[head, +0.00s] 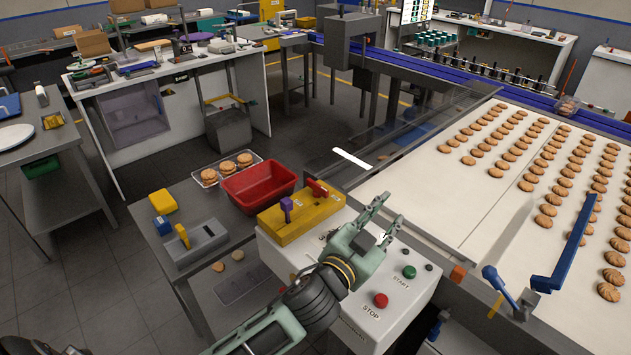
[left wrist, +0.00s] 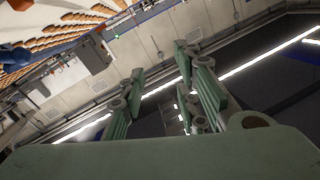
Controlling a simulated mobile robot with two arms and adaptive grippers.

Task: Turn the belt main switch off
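A white control box (head: 345,325) stands beside the belt, with a green START button (head: 409,271) and a red STOP button (head: 381,299). A yellow panel (head: 297,226) at its back left carries a red handle (head: 317,188) and a purple handle (head: 286,205). Which one is the belt main switch I cannot tell; the labels are too small. My left gripper (head: 388,212) is open and empty above the control box, right of the yellow panel, hiding part of the box top. Its two spread fingers show in the left wrist view (left wrist: 162,88). My right gripper is not in view.
The cream belt (head: 440,200) with rows of biscuits lies to the right, with blue-handled tools (head: 497,288) at its edge. A red bin (head: 259,188), a clear biscuit tray (head: 207,178) and a grey block with a yellow handle (head: 198,243) sit on the side table.

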